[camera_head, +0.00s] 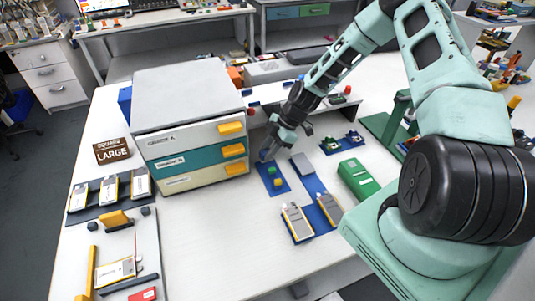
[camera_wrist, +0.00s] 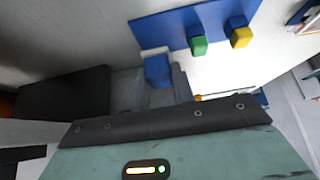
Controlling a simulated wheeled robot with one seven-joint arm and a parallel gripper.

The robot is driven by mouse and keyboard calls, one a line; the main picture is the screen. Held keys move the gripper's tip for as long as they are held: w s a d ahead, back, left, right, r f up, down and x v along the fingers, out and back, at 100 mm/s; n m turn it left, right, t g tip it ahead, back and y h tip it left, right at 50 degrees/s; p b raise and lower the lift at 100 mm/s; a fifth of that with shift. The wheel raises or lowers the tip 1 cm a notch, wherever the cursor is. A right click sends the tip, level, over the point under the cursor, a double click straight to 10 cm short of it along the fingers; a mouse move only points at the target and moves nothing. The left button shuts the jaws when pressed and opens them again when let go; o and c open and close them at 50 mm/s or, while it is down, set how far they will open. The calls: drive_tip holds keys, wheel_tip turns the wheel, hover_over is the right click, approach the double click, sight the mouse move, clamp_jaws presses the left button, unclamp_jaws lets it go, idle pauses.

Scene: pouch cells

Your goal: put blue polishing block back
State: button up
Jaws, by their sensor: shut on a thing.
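My gripper (camera_head: 271,147) is over the back end of a small blue mat (camera_head: 281,189) on the white table. In the wrist view my gripper (camera_wrist: 155,88) is shut on the blue polishing block (camera_wrist: 157,70), which sits between the two fingers. The block (camera_head: 264,155) shows only in part in the head view. In the wrist view it overlaps the near left end of the blue mat (camera_wrist: 168,30); I cannot tell whether it touches the mat. A green block (camera_wrist: 198,45) and a yellow block (camera_wrist: 240,36) stand in line on the mat.
A drawer cabinet (camera_head: 190,105) with yellow handles stands left of my gripper. A blue strip (camera_head: 311,186) with a grey block and pouch-cell devices (camera_head: 297,220) lies right of and in front of the mat. A green box (camera_head: 357,179) is farther right.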

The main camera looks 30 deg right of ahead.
drive_tip(key=shift+f, duration=1.35)
drive_tip(key=shift+f, duration=0.2)
drive_tip(key=o, duration=0.9)
drive_tip(key=shift+r, duration=0.15)
